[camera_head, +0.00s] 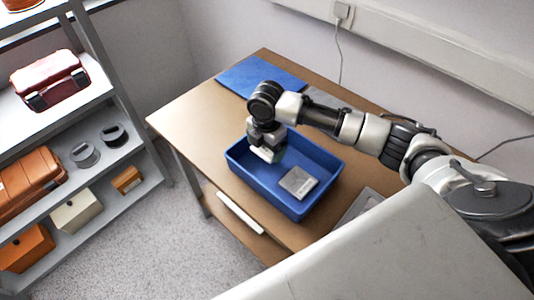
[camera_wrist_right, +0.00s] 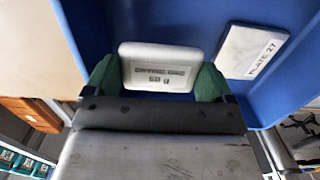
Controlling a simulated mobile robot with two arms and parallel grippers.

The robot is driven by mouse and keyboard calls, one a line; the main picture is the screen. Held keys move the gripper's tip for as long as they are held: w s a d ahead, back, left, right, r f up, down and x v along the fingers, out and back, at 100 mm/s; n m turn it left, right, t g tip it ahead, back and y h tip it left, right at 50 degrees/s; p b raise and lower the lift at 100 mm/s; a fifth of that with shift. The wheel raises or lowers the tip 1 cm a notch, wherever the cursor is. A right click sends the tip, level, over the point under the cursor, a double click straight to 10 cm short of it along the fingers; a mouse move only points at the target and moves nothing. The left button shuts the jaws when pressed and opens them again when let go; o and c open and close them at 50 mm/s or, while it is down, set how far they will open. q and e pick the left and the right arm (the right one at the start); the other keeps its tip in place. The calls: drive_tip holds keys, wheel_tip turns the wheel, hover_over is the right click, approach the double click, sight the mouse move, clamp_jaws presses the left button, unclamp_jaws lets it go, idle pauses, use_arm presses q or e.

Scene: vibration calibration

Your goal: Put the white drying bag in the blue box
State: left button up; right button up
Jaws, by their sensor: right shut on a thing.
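The blue box (camera_head: 258,190) stands open on the wooden table in the head view, and its blue inside (camera_wrist_right: 190,20) fills much of the right wrist view. My right gripper (camera_head: 267,153) is over the box's left part. In the right wrist view its green fingertips (camera_wrist_right: 159,78) are shut on the white drying bag (camera_wrist_right: 157,65), one at each side. The bag's printed label shows upside down. In the head view the bag is mostly hidden by the gripper. I cannot tell whether it touches the box floor. My left gripper is not in view.
A pale plate (camera_head: 298,182) lies in the box's right part; the right wrist view shows its label (camera_wrist_right: 250,50). A blue mat (camera_head: 258,75) lies at the table's back. A grey tray (camera_head: 358,204) is right of the box. Shelves (camera_head: 78,120) stand at left.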

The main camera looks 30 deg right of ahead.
sight(267, 156)
drive_tip(key=shift+f, duration=2)
drive_tip(key=shift+f, duration=0.15)
drive_tip(key=o, duration=0.7)
drive_tip(key=shift+o, duration=0.2)
wheel_tip(267, 156, up, 12)
drive_tip(key=shift+r, duration=0.2)
